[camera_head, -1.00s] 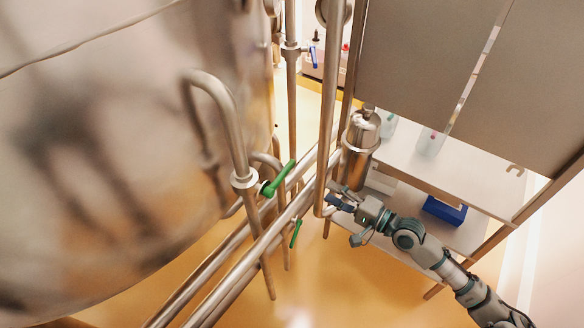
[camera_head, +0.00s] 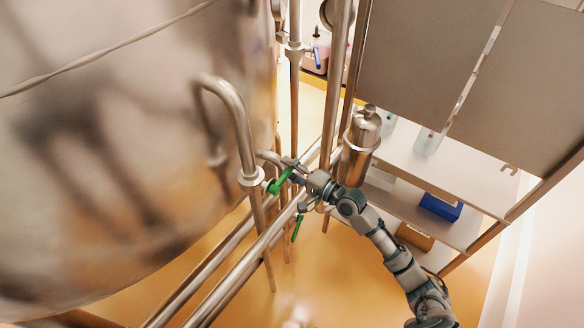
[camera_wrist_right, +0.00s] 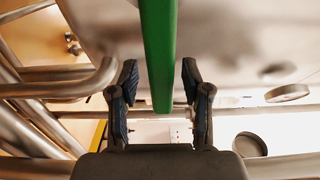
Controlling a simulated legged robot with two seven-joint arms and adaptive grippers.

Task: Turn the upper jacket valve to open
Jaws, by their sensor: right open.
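The upper jacket valve has a green handle (camera_head: 279,182) on a fitting at the lower end of a bent steel pipe beside the big vessel. A second, lower valve with a green handle (camera_head: 297,228) hangs just below it. My right gripper (camera_head: 294,174) is open at the free end of the upper handle. In the right wrist view the green handle (camera_wrist_right: 159,45) runs down between the two open fingers, with a gap visible on both sides. My left gripper is not in view.
The big steel vessel (camera_head: 120,150) fills the left. Steel pipes (camera_head: 216,280) run diagonally below the valves, and vertical pipes stand close behind.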

